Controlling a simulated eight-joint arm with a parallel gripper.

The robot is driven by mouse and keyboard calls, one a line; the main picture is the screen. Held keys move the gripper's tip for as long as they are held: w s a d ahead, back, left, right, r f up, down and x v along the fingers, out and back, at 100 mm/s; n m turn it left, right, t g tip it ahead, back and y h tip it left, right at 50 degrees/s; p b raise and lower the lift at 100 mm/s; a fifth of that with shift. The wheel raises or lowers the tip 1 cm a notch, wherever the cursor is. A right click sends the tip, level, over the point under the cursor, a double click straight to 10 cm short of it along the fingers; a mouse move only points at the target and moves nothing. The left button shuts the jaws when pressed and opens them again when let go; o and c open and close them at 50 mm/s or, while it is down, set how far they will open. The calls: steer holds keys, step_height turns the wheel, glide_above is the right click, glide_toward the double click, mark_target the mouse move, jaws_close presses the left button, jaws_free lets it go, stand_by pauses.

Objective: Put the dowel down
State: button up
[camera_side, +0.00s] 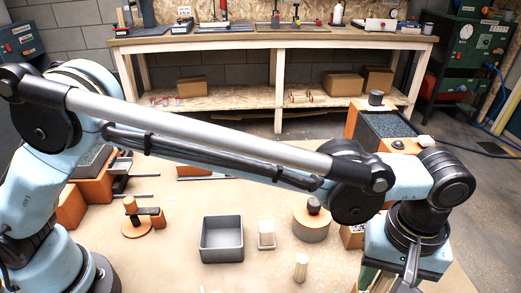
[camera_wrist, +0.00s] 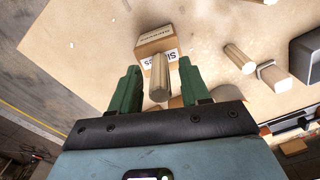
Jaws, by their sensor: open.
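In the wrist view my gripper (camera_wrist: 158,78) has its two green fingers spread apart. A pale wooden dowel (camera_wrist: 159,78) shows between the fingers, with visible gaps on both sides. Whether its lower end rests on the table is hard to tell. In the side view my gripper's fingertips are cut off by the bottom edge at the lower right. A second wooden dowel (camera_wrist: 240,58) stands apart to the right in the wrist view. A short wooden dowel (camera_side: 301,267) also stands on the table in the side view, and a paler peg (camera_side: 266,233) stands in a small holder.
A cardboard box (camera_wrist: 157,42) lies just beyond the dowel between my fingers. A grey open bin (camera_side: 221,240) stands mid-table. A round orange-topped block (camera_side: 311,222) with a dark knob and a clamp-like part (camera_side: 137,216) stand nearby. The table's front middle is mostly clear.

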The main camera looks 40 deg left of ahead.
step_height(320, 180, up, 12)
steer(key=shift+f, duration=0.25)
steer(key=w+a+r+m+t+h, duration=0.1)
steer(key=w+a, duration=0.1)
steer(key=a, duration=0.8)
steer(key=w+a+r+m+t, duration=0.1)
steer(key=w+a+t, duration=0.15)
steer(key=a, duration=0.85)
steer(key=s+a+f+m+t, duration=0.1)
steer(key=s+a+f, duration=0.1)
steer(key=a, duration=0.4)
steer(key=s+a+f+t, duration=0.1)
steer(key=s+a+f, duration=0.2)
steer(key=a, duration=0.3)
steer(key=s+a+f+m+t+y, duration=0.1)
steer(key=s+a+f, duration=0.2)
steer(key=a, duration=0.3)
steer(key=shift+a+f+m+t, duration=0.3)
steer(key=shift+a+f+t, duration=0.05)
steer(key=shift+f, duration=0.05)
